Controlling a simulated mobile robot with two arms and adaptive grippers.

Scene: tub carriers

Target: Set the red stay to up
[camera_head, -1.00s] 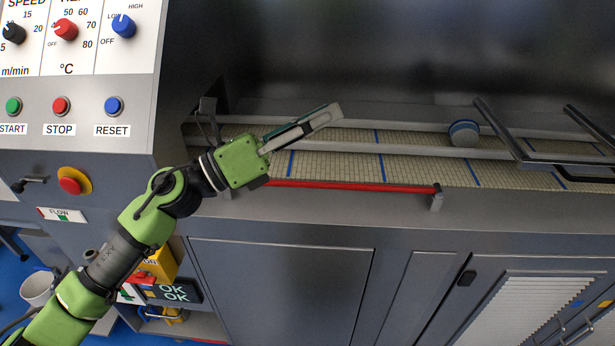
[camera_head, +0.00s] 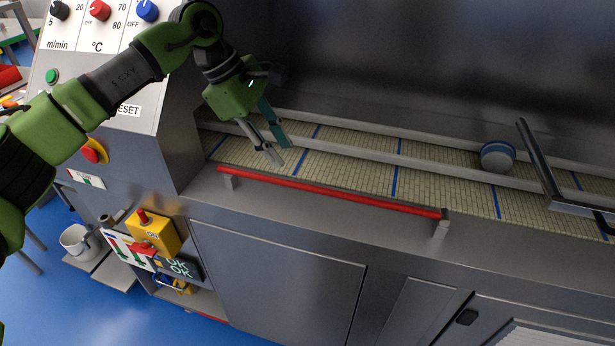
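The red stay (camera_head: 330,191) is a long red rod lying flat along the front edge of the conveyor. Its left end rests at a small grey bracket (camera_head: 229,180) and its right end at another grey bracket (camera_head: 440,228). My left gripper (camera_head: 281,153) points down over the belt, just behind the left part of the rod. Its two fingers are apart with nothing seen between them. It appears apart from the rod, though the exact height is hard to tell. My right gripper is not in view.
The conveyor belt (camera_head: 351,174) with blue stripes runs behind the rod, with grey rails along it. A grey-blue round object (camera_head: 497,156) sits by the rail. A dark bar handle (camera_head: 540,167) stands at right. The control panel (camera_head: 106,66) is at upper left.

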